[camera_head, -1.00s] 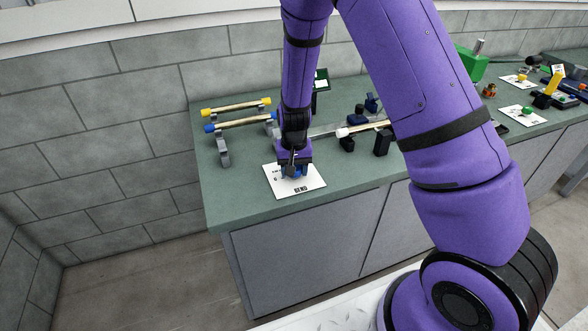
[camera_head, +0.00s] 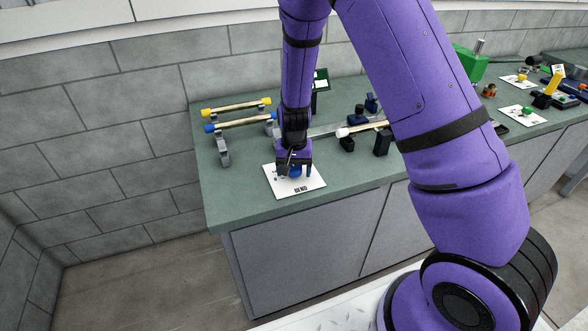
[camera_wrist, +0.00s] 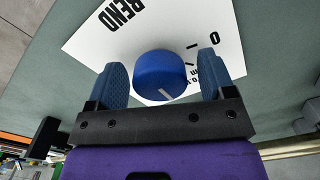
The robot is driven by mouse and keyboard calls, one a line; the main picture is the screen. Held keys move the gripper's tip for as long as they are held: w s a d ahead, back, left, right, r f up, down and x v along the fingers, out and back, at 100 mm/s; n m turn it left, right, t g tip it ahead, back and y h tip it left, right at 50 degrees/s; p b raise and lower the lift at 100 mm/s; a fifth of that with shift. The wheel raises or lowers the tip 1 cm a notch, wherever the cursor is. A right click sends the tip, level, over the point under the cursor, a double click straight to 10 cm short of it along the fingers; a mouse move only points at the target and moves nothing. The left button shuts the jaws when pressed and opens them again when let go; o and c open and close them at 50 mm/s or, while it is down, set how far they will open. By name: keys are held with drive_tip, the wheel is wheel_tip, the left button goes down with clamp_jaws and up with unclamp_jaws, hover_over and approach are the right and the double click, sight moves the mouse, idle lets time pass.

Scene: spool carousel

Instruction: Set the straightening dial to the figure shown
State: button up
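The straightening dial (camera_wrist: 158,72) is a round blue knob with a white pointer line. It stands on a white plate (camera_head: 283,187) lettered BEND, with tick marks and small figures partly hidden. In the wrist view, the pointer line lies on the side toward my gripper's palm. My gripper (camera_wrist: 163,75) is open, with one blue-padded finger on each side of the dial and a visible gap at both sides. In the head view, my gripper (camera_head: 294,172) is low over the plate. A small dark display (camera_head: 321,78) stands behind my arm; its figure is too small to read.
Two rods with yellow (camera_head: 206,112) and blue (camera_head: 209,128) ends rest on grey stands at the left. A white-tipped rod (camera_head: 360,128) lies on dark blocks right of my gripper. Bench (camera_head: 240,200) is clear at the front left.

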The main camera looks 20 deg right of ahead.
sight(294, 166)
wheel_tip(294, 166, up, 11)
drive_tip(key=shift+f, duration=0.1)
idle(0.7)
drive_tip(key=s+d+r+n+t+y, duration=0.1)
drive_tip(key=s+d+r, duration=0.1)
drive_tip(key=s+r, duration=0.6)
drive_tip(key=s+d+r+n+t, duration=0.1)
drive_tip(key=s+d+r, duration=0.15)
drive_tip(key=r, duration=0.85)
drive_tip(key=s+r+n+t, duration=0.1)
drive_tip(key=s+r, duration=0.1)
drive_tip(key=s, duration=0.4)
drive_tip(key=s+d+r+n+t, duration=0.1)
drive_tip(key=s+r, duration=0.2)
drive_tip(key=s, duration=0.3)
drive_tip(key=s+d+r+t+h, duration=0.1)
drive_tip(key=s+r, duration=0.2)
drive_tip(key=s, duration=0.3)
drive_tip(key=shift+s+d+n, duration=0.2)
drive_tip(key=shift+s+n, duration=0.2)
drive_tip(key=shift+w+r, duration=0.1)
